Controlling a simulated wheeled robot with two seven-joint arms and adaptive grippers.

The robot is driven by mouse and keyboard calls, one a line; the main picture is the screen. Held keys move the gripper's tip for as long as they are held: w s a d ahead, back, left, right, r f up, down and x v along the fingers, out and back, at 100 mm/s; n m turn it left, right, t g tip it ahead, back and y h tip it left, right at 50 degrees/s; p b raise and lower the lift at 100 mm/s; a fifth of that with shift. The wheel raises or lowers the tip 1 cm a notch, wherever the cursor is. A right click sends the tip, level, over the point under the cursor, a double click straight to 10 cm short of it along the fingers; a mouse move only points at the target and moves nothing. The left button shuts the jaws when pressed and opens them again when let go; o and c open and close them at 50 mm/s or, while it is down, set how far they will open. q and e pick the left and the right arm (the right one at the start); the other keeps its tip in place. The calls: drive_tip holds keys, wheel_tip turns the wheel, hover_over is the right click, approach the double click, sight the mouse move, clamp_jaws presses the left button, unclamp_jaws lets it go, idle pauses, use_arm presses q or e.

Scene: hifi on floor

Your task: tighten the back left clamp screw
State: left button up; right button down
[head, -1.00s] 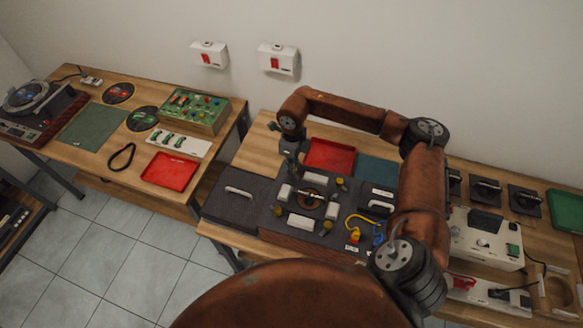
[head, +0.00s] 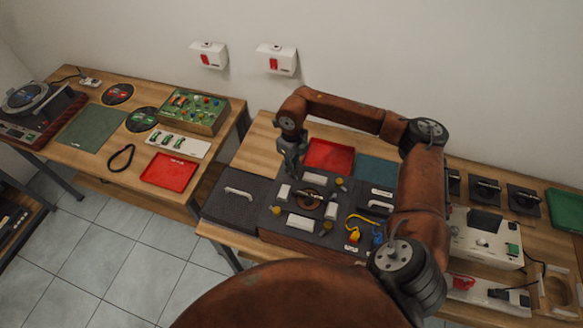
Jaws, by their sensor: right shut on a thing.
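The fixture (head: 262,232) is a dark box on the right table, with white blocks around a round brown part (head: 309,199). Three yellow clamp screws show: back right (head: 340,182), front left (head: 277,210) and front right (head: 327,227). The back left clamp screw is hidden by my right gripper (head: 291,176), which points down at that corner. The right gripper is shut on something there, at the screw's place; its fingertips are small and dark. My left gripper is not in view.
A red tray (head: 330,155) and a blue-green mat (head: 376,170) lie behind the fixture. My right arm spans above the table's right part.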

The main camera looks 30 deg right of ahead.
drive_tip(key=c, duration=2)
unclamp_jaws()
drive_tip(key=shift+w+d, duration=0.3)
drive_tip(key=shift+d, duration=0.2)
drive_tip(key=shift+c, duration=0.2)
drive_tip(key=shift+o, duration=1.4)
drive_tip(key=shift+a+f, duration=0.1)
drive_tip(key=shift+a, duration=0.05)
drive_tip(key=shift+s, duration=0.1)
wheel_tip(320, 180, up, 12)
